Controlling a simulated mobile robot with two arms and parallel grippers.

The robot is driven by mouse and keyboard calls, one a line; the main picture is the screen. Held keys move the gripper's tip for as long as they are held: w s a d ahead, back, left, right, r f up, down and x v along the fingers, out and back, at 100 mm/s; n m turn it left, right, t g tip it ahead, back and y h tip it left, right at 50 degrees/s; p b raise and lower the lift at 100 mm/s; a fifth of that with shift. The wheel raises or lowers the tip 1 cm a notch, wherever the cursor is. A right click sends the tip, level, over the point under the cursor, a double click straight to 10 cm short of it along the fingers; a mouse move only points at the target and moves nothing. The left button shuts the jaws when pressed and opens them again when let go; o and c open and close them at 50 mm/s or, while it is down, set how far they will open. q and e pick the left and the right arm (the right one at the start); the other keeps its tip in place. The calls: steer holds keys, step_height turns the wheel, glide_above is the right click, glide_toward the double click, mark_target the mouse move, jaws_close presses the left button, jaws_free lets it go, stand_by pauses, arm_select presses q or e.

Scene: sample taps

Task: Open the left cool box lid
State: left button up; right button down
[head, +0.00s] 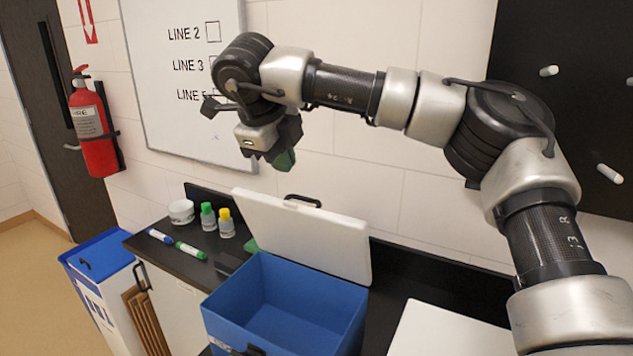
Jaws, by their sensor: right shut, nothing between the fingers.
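The left cool box (225,308) is a blue open-topped box on the dark counter, low in the middle of the head view. Its white lid (315,235) stands raised along the box's back edge, with a dark handle (303,201) on its upper edge. The blue inside shows and looks empty. My right gripper (284,158) is up above the lid and a little left of the handle, in front of the whiteboard. It is shut, holds nothing and is apart from the lid. My left gripper is not in view.
A flat white panel (440,330), perhaps another lid, lies right of the box, partly behind my right arm. A white tub (181,212), small bottles with green (207,216) and yellow (226,222) caps and two markers (190,251) lie left. A blue-lidded bin (100,255) stands below.

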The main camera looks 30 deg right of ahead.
mark_target(306, 229)
steer(key=shift+w+d, duration=0.2)
steer(key=shift+d, duration=0.2)
steer(key=shift+a, duration=0.1)
steer(key=p+x, duration=0.1)
steer(key=x, duration=0.3)
steer(key=p+x, duration=0.2)
steer(key=x, duration=0.2)
steer(key=shift+s+f+p, duration=0.2)
steer(key=shift+f+p, duration=0.05)
steer(key=shift+p, duration=0.05)
steer(key=shift+s+a+f, duration=0.1)
steer(key=shift+a+f, duration=0.1)
steer(key=shift+a, duration=0.05)
steer(key=shift+d, duration=0.1)
